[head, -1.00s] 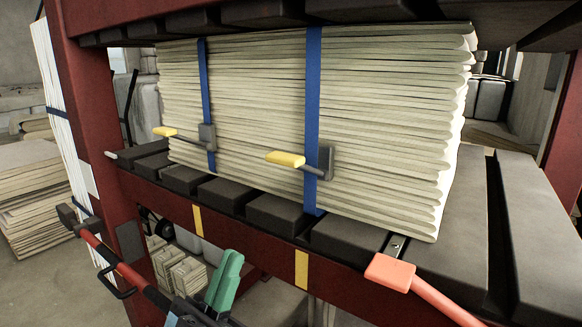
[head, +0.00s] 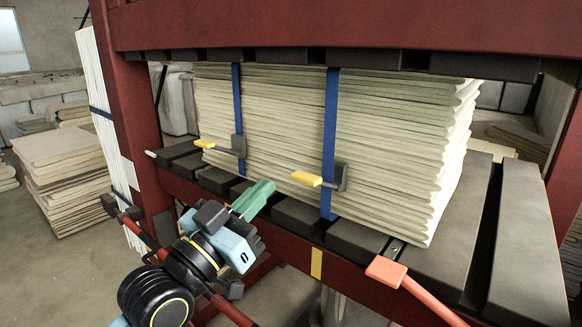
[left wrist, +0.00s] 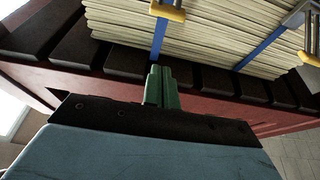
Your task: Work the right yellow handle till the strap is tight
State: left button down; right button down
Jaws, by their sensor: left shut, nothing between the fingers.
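The right yellow handle (head: 306,178) juts left and outward from a grey buckle (head: 340,178) on the right blue strap (head: 329,130). The strap runs upright over the front of a stack of pale boards (head: 400,150). The left yellow handle (head: 205,143) sits on the left strap (head: 237,100). My left gripper (head: 262,190) has green fingers, shut and empty, below and left of the right handle and apart from it. In the left wrist view, the fingers (left wrist: 161,85) point at the shelf front below the stack. My right gripper is not in view.
The red rack beam (head: 290,250) with dark slats runs below the stack, close to my left gripper. A red post (head: 130,110) stands at left. An orange-red handle (head: 385,270) lies at the right front. More boards (head: 65,175) lie on the floor at far left.

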pick_arm(q)
jog(key=shift+w, duration=0.1)
dwell(0.3)
notch_tip(320, 180, up, 3)
jog(key=p, duration=0.3)
send_over(296, 178)
jog(key=s, duration=0.2)
notch_tip(296, 178, down, 3)
jog(key=shift+w+r, duration=0.1)
jog(key=shift+w, duration=0.05)
jog(key=shift+d+f, duration=0.1)
jog(key=shift+f, duration=0.35)
